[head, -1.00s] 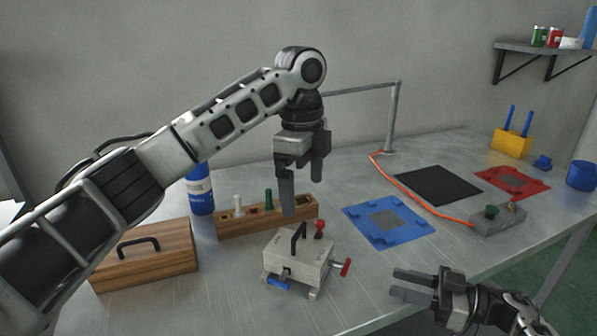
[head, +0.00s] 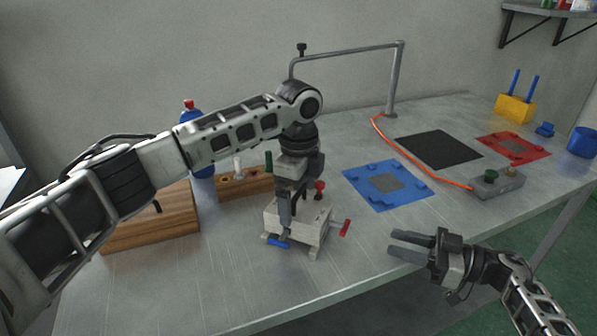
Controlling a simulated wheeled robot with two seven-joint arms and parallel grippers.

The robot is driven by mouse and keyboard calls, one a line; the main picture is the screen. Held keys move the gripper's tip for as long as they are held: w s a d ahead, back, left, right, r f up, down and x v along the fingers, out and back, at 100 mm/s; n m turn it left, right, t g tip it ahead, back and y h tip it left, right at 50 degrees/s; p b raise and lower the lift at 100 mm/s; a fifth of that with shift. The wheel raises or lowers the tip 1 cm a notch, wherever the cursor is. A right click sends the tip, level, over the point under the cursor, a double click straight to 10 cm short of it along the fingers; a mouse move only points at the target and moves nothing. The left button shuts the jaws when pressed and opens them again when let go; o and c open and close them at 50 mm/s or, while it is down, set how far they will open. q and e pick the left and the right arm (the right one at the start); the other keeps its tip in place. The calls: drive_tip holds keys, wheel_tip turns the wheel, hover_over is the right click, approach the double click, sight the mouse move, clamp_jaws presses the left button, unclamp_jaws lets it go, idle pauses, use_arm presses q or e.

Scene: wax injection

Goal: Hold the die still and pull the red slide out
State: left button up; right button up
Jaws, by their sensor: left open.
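The die (head: 312,233) is a pale grey block on short feet near the table's front edge. Its red slide (head: 345,228) shows a red T-shaped handle sticking out on the right side. A blue piece (head: 278,243) is at its lower front left, and a red knob (head: 319,186) is at the back. My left gripper (head: 291,216) points down at the top of the die, open, and hides the black handle there; I cannot tell whether the fingers touch it. My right gripper (head: 391,243) is open and empty, its fingers pointing left, to the right of the red handle and apart from it.
A wooden rack (head: 246,188) with pegs stands behind the die, and a wooden box (head: 165,228) is at the left. The front table is clear.

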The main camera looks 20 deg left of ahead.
use_arm(q)
drive_tip(key=shift+f, duration=0.95)
